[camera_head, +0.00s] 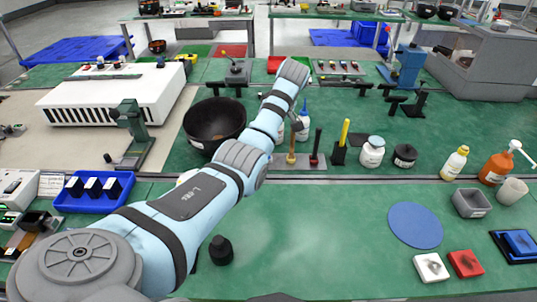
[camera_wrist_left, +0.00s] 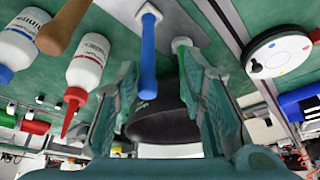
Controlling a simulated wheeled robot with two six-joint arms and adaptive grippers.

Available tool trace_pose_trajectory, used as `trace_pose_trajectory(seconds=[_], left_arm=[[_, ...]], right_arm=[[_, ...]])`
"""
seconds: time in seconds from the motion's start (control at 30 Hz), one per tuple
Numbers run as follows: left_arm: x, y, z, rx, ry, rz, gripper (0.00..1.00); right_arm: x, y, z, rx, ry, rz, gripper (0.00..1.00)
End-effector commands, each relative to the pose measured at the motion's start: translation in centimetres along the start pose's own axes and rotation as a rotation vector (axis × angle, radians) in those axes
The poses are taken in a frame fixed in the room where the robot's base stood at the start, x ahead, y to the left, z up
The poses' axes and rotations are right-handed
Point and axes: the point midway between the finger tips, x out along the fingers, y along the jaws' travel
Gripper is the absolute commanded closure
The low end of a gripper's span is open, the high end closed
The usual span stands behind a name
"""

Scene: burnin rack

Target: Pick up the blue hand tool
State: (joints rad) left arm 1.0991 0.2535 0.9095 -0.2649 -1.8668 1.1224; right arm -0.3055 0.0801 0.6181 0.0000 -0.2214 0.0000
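The blue hand tool (camera_wrist_left: 148,55) shows in the left wrist view as an upright blue handle with a pale end at the holder. In the head view it is hidden behind my left arm. My left gripper (camera_wrist_left: 160,68) is open in the left wrist view, with the free end of the blue handle appearing between its two fingers. I cannot tell whether either finger touches it. A green-handled tool (camera_wrist_left: 184,62) stands close by, near the right finger. My left gripper's fingers are hidden in the head view, and my right gripper does not show.
A red-tipped bottle (camera_wrist_left: 88,68) is near the left finger. A black bowl (camera_head: 213,122) lies left of my arm.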

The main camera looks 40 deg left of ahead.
Motion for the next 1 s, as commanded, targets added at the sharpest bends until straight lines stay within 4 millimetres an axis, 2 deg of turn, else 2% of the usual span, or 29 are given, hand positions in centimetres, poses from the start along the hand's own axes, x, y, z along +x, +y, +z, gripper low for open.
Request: trace_pose_trajectory(seconds=[0.17, 0.33, 0.57, 0.6, 0.83, 1.0], left_arm=[[2.7, 0.7, 0.1, 0.002, -0.003, -0.005, 0.63], [5.9, 1.1, 0.2, 0.004, -0.003, -0.004, 0.63], [6.4, 1.1, 0.0, 0.003, -0.002, -0.003, 0.63], [6.4, 1.1, 0.0, 0.003, -0.002, -0.003, 0.64], [6.4, 1.1, 0.0, 0.004, -0.002, -0.003, 1.0], [6.4, 1.1, 0.1, 0.004, -0.002, -0.003, 1.0]], right_arm=[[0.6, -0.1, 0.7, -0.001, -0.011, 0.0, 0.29], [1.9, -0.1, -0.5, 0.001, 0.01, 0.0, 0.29], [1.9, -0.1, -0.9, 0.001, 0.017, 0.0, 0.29], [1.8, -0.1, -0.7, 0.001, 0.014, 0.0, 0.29], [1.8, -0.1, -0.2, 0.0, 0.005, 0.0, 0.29], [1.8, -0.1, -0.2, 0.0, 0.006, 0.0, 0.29]])
